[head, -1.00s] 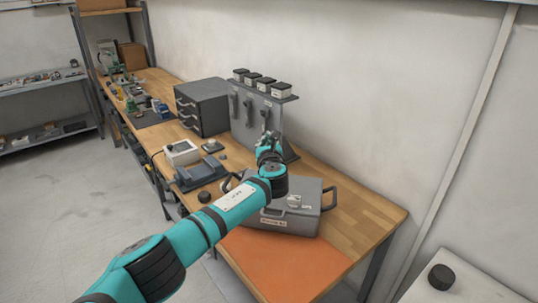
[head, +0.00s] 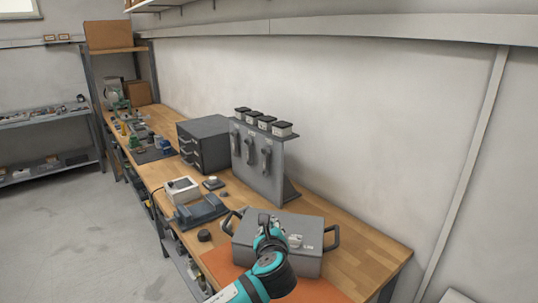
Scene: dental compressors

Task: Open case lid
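The grey case (head: 305,259) sits on the near end of the wooden workbench, partly on an orange mat (head: 222,268). Its lid (head: 290,224) is closed, and black handles stick out at its left and right ends. My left arm comes in from the bottom. My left gripper (head: 267,220) is over the left-middle part of the case in the picture and hides part of its lid and front. I cannot tell whether it touches the lid or whether its fingers are open. My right gripper is not in view.
A grey tool stand (head: 262,181) with small jars on top is behind the case. A drawer cabinet (head: 207,145), a white box (head: 182,190), a grey tray (head: 203,212) and a black round piece (head: 204,235) are to the left. The bench right of the case is clear.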

